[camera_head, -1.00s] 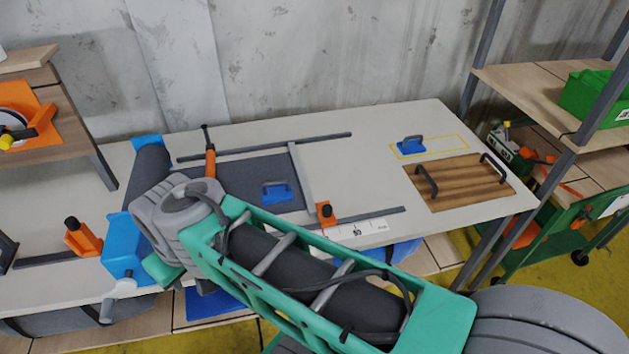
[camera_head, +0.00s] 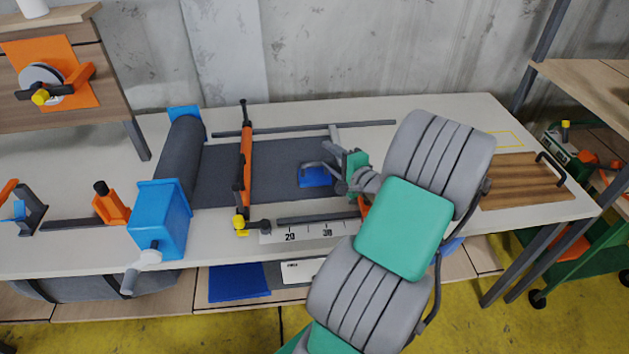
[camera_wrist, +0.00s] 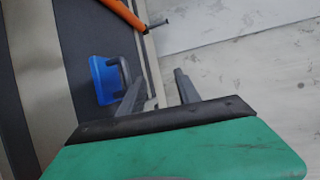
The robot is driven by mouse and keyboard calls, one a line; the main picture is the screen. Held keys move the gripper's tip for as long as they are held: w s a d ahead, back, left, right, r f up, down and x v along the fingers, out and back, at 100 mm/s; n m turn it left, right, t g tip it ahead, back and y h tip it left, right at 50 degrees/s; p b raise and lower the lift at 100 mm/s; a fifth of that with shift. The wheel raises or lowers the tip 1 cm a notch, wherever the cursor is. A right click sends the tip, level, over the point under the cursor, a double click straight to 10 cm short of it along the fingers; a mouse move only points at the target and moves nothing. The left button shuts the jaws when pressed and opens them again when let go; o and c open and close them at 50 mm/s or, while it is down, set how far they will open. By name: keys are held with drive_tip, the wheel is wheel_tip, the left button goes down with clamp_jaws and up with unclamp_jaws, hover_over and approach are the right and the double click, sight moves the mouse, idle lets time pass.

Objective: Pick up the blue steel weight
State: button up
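A blue steel weight (camera_head: 315,177) with a grey handle lies on the dark grey fabric on the table. It also shows in the wrist view (camera_wrist: 104,82), left of the fingers, with its handle close to the left finger. My gripper (camera_head: 338,160) is just to the right of the weight in the head view, low over the fabric's right end. In the wrist view its two fingers (camera_wrist: 161,80) are spread with nothing seen between them. Whether the left finger touches the handle cannot be told. The second blue weight seen earlier near the yellow outline is hidden behind my arm.
An orange bar (camera_head: 245,155) crosses the fabric left of the weight. Grey rails (camera_head: 310,128) run along the fabric. A blue-ended fabric roll (camera_head: 175,160) stands at left. The table's back edge is clear.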

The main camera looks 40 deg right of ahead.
approach(316, 165)
drive_tip(key=w, duration=0.1)
drive_tip(key=w+f, duration=0.1)
drive_tip(key=w, duration=0.1)
drive_tip(key=shift+d+f+b, duration=0.2)
drive_tip(key=shift+d+b, duration=0.1)
drive_tip(key=shift+d, duration=0.05)
drive_tip(key=x, duration=0.5)
drive_tip(key=p+x, duration=0.1)
drive_tip(key=x, duration=0.1)
drive_tip(key=shift+w+r, duration=0.2)
drive_tip(key=shift+w, duration=0.2)
drive_tip(key=shift+c, duration=0.3)
clamp_jaws()
drive_tip(key=shift+r, duration=0.15)
